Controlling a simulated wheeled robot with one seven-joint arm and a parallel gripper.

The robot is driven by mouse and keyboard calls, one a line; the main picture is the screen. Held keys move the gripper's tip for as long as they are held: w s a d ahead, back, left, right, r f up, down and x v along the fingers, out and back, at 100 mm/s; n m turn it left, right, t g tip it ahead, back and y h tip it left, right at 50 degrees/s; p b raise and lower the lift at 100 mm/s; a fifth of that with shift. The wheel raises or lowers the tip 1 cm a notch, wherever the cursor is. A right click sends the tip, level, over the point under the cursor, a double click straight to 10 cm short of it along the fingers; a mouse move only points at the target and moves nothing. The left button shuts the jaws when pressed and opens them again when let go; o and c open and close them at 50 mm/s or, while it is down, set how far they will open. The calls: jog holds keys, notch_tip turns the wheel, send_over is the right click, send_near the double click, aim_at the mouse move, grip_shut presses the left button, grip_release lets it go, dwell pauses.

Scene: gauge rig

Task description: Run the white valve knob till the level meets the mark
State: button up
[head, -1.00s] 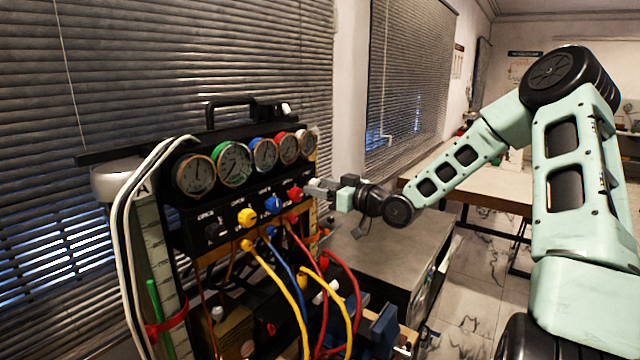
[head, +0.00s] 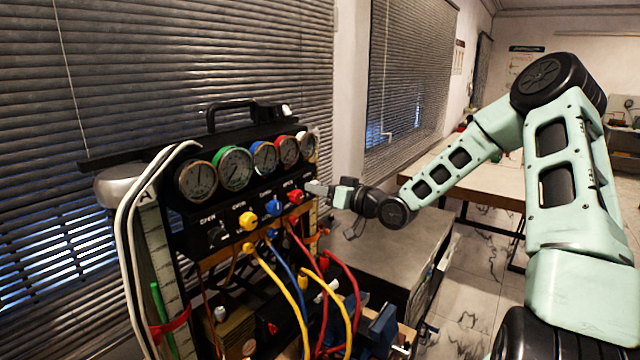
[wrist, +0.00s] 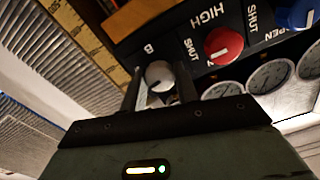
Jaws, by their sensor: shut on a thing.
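The white valve knob (wrist: 159,75) sits on the black panel beside the letter B in the wrist view. My gripper (wrist: 160,92) has one finger on each side of it and is shut on it. A yellow ruled strip (wrist: 80,38) runs beside the B side. I cannot tell which level belongs to the white knob.
A red knob (head: 295,196), blue knob (head: 273,203), yellow knob (head: 248,220) and black knob (head: 217,236) line the panel. Several dials sit above, including a green-rimmed one (head: 235,168). Hoses, including a yellow one (head: 280,285), hang in front. A grey cabinet top (head: 385,240) lies right.

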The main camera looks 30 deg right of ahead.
jog(key=shift+m+p, duration=0.4)
jog(key=shift+m, duration=0.7)
jog(key=o, duration=1)
jog(key=shift+c, duration=0.2)
jog(key=shift+d, duration=0.1)
jog(key=b+v, duration=0.4)
jog(key=v, duration=1.3)
jog(key=shift+s, duration=0.2)
jog(key=shift+r, duration=0.1)
